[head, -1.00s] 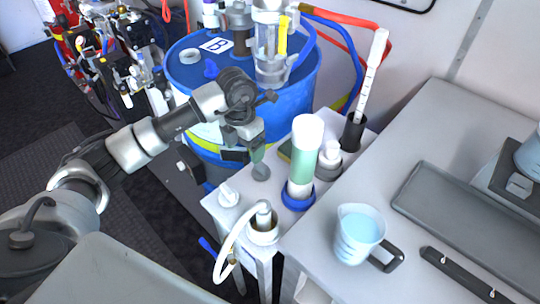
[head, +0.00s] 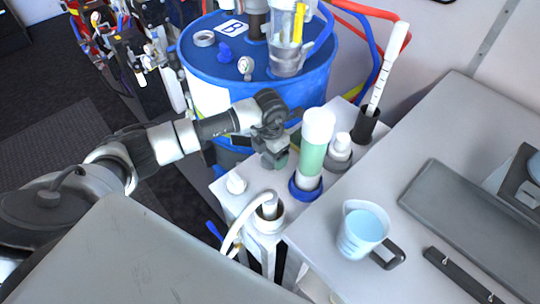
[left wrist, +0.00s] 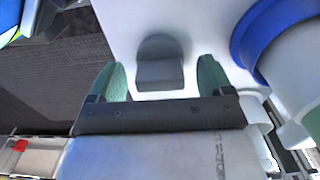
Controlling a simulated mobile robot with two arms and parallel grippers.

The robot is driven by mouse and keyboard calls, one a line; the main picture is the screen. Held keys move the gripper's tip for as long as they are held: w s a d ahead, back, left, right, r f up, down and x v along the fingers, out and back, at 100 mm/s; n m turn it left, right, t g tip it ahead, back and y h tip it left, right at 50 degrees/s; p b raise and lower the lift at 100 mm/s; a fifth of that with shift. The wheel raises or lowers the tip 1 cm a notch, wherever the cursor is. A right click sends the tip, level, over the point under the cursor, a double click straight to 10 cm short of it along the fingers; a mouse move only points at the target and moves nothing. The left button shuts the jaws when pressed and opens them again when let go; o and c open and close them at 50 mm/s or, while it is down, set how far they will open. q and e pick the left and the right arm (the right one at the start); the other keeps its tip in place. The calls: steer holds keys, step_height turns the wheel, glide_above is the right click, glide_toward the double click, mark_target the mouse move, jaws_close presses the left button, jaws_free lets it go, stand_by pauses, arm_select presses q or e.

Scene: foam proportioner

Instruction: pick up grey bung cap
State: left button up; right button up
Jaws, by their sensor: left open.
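The grey bung cap (left wrist: 160,65) is a small dark grey round piece with a raised block-like part. It sits on a white surface in the left wrist view. My left gripper (left wrist: 162,76) is open, with one green fingertip on each side of the cap and a visible gap to both. In the head view the left gripper (head: 273,162) is low over the small white stand (head: 237,205) and hides the cap. My right gripper is not in view.
A green-and-white cylinder (head: 314,150) in a blue ring stands close right of the gripper. The blue drum (head: 225,75) stands behind. A jug (head: 362,230) is on the right table.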

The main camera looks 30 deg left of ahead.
arm_select(q)
steer(key=shift+f, duration=0.35)
steer(key=c, duration=1)
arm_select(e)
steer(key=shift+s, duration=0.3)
arm_select(q)
steer(key=shift+c, duration=0.2)
